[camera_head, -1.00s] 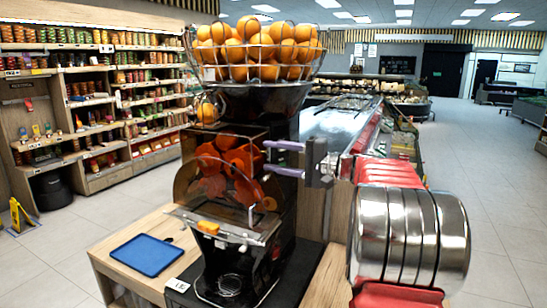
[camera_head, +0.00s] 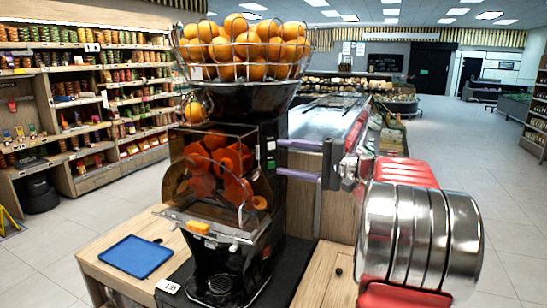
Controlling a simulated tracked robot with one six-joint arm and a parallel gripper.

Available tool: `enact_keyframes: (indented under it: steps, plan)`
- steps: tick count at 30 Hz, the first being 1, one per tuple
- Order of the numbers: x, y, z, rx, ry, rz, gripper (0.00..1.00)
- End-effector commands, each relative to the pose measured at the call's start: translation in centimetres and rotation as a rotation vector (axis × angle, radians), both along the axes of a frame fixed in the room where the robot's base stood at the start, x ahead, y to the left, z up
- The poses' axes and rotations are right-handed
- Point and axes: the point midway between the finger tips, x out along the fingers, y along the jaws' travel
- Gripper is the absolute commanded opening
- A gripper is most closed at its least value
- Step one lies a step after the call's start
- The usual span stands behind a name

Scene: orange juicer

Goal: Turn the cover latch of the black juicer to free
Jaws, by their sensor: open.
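The black juicer (camera_head: 262,200) stands on the counter with a clear cover (camera_head: 178,183) over its orange-red pressing drums (camera_head: 205,165). A small pale upright piece (camera_head: 240,214) at the cover's lower right edge looks like the latch; its exact setting is too small to tell. My gripper (camera_head: 278,157) is open, with two pale purple fingers one above the other. They point left at the juicer's right side, above and to the right of the pale piece. Nothing is between the fingers. I cannot tell whether the fingertips touch the juicer body.
A wire basket of oranges (camera_head: 245,72) tops the juicer. A blue tray (camera_head: 136,256) lies on the wooden counter (camera_head: 100,262) at left. A yellow piece (camera_head: 198,227) sits at the cover's lower edge. Shelves (camera_head: 75,110) stand behind; open floor lies at right.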

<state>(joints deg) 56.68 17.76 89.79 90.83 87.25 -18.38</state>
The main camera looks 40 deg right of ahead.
Motion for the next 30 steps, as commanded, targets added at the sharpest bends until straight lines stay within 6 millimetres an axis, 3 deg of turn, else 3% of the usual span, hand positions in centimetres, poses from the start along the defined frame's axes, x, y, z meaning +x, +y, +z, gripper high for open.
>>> enact_keyframes:
  steps: [6,12,30]
  plan:
    - [-3.3,-2.0,0.0,0.000,0.001,-0.003,0.55]
    - [-5.1,-3.0,-0.1,-0.001,0.001,-0.001,0.55]
    - [-5.5,-3.2,-0.1,0.000,0.001,0.000,0.55]
